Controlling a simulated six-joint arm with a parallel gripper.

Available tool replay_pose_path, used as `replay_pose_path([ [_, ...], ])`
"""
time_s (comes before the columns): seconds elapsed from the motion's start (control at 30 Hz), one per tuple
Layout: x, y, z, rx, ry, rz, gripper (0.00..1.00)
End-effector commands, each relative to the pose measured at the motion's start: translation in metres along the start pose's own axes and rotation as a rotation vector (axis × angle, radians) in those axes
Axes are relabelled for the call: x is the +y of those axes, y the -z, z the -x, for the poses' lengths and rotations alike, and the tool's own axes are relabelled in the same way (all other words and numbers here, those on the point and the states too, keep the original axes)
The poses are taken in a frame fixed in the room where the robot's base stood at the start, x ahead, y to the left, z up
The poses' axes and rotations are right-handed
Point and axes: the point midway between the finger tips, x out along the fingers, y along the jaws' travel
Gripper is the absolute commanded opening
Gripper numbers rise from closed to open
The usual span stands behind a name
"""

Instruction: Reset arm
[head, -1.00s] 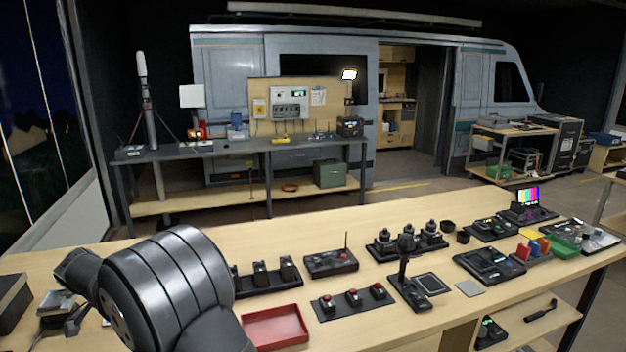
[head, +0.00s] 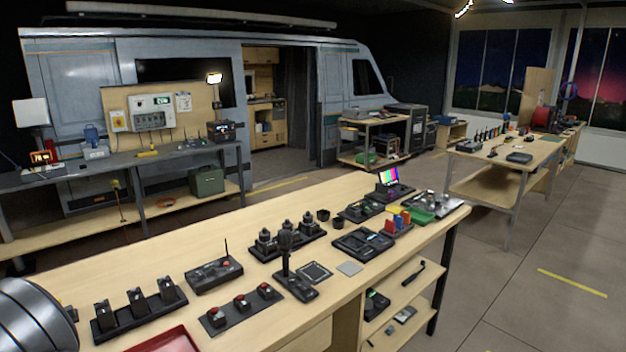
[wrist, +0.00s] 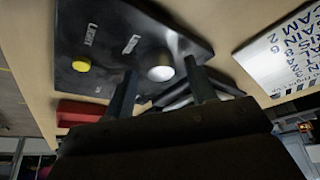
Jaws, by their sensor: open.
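My gripper (wrist: 162,82) shows in the wrist view with its two dark fingers apart. Nothing is seen held between them. Beyond the fingers is a black panel (wrist: 110,45) with a yellow button (wrist: 81,66), a pale round knob (wrist: 160,68) and small white labels. The knob appears between the fingertips in the picture; whether anything touches it I cannot tell. In the head view only a rounded grey link of my arm shows, at the lower left; the gripper is outside that view.
The wrist view shows a white lettered card (wrist: 285,45) at right and a red object (wrist: 80,113) at left.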

Motion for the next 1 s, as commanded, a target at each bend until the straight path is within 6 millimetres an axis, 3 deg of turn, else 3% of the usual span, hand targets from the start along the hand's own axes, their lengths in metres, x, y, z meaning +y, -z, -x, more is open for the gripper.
replay_pose_path([
  [0.17, -0.001, 0.000, 0.025, 0.000, 0.004, 0.000, 0.51],
  [0.9, -0.001, 0.000, 0.173, 0.000, 0.004, -0.001, 0.51],
  [1.0, 0.001, 0.000, 0.149, -0.001, -0.005, 0.000, 0.51],
])
